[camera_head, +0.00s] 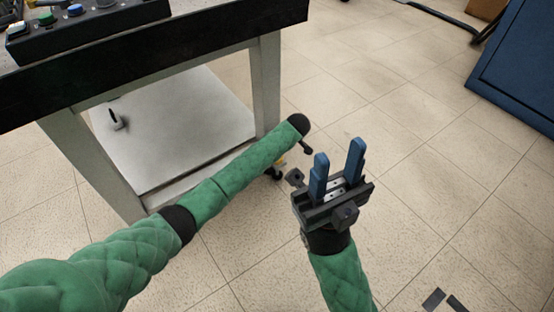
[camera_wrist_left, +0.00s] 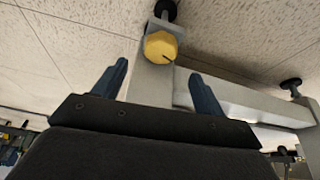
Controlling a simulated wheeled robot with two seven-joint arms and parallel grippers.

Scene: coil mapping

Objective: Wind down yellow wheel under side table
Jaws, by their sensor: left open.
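The yellow wheel (camera_wrist_left: 160,46) sits on a light-coloured leg (camera_wrist_left: 152,82) of the side table, just above a black foot (camera_wrist_left: 166,10); the left wrist view appears upside down. In the head view only a small yellow patch (camera_head: 281,160) shows past my left arm, by the table's near right leg. My left gripper (camera_wrist_left: 160,72) is open, with its two blue fingers either side of the wheel's line and apart from it. In the head view its fingers are mostly hidden by the arm. My right gripper (camera_head: 338,150) is open and empty, to the right of my left arm.
The side table (camera_head: 268,85) has a black-edged top and a white lower shelf (camera_head: 185,125). A control box with coloured knobs (camera_head: 88,20) stands on top. A blue panel (camera_head: 520,65) is at the right. The tiled floor between is mostly clear.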

